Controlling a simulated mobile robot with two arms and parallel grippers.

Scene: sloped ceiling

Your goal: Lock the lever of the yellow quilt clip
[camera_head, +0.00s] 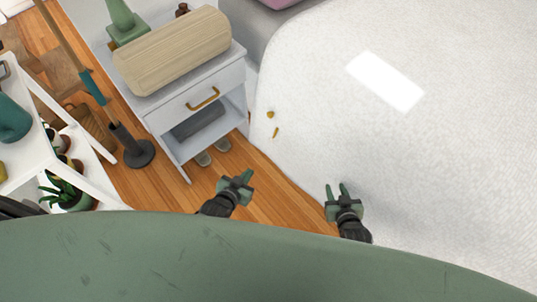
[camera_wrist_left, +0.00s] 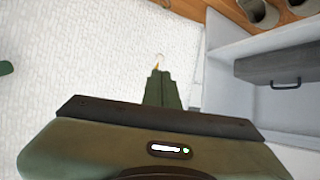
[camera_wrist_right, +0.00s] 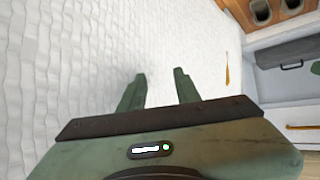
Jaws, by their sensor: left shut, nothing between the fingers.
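The yellow quilt clip (camera_head: 271,114) sits at the edge of the white quilt, with a second slim yellow piece (camera_head: 276,132) just below it. I cannot tell which part is the lever or whether it is locked. A small orange part of the clip (camera_wrist_left: 156,65) shows just beyond my left fingertips in the left wrist view, and a thin yellow piece (camera_wrist_right: 227,75) shows in the right wrist view. My left gripper (camera_head: 245,177) is shut and empty, below and left of the clip. My right gripper (camera_head: 338,188) is open and empty over the quilt, apart from the clip.
A black stand (camera_head: 138,152) and a white shelf (camera_head: 100,187) with plants are further left. The quilt (camera_head: 440,140) is broad and clear. Wooden floor (camera_head: 262,195) lies between.

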